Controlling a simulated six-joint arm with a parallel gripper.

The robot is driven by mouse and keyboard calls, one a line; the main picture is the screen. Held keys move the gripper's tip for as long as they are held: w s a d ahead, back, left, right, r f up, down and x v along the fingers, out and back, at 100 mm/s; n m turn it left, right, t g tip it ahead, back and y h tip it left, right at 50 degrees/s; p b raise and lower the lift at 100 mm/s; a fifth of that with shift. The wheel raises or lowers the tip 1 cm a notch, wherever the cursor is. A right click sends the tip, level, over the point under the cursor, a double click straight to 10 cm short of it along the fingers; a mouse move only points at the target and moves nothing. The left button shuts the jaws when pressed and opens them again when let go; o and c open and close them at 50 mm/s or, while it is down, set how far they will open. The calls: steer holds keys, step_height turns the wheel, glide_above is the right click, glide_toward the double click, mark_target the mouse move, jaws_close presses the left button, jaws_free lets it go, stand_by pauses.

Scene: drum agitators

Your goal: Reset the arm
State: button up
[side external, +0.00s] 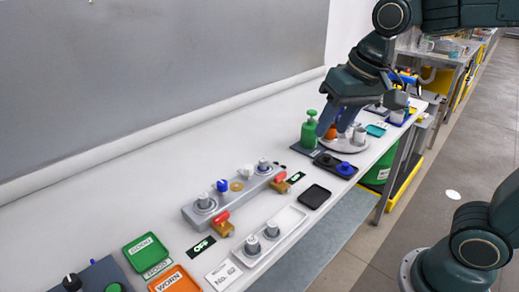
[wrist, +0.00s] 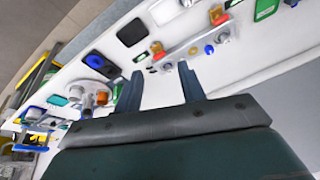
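My gripper (side external: 334,122) is at the far end of the white bench in the side external view, above a round white stand and beside a green bottle (side external: 308,132). In the side external view the fingers partly hide the small items on the round stand (side external: 345,146). Whether the fingertips touch any of these items cannot be told.
A grey block (side external: 228,203) with knobs lies mid-bench, beside a white tray (side external: 277,233) with two grey knobbed parts. A black tray (side external: 314,196) lies near the front edge. Green (side external: 145,250) and orange (side external: 174,281) trays are at the near end. A grey panel (side external: 150,80) stands behind.

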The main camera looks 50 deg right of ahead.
steer(key=s+d+f+n+t, duration=0.1)
steer(key=s+d+f+n, duration=0.1)
steer(key=s, duration=0.8)
steer(key=shift+s+d+f+n+t, duration=0.15)
steer(key=shift+s+f+n+t, duration=0.25)
steer(key=shift+n, duration=0.4)
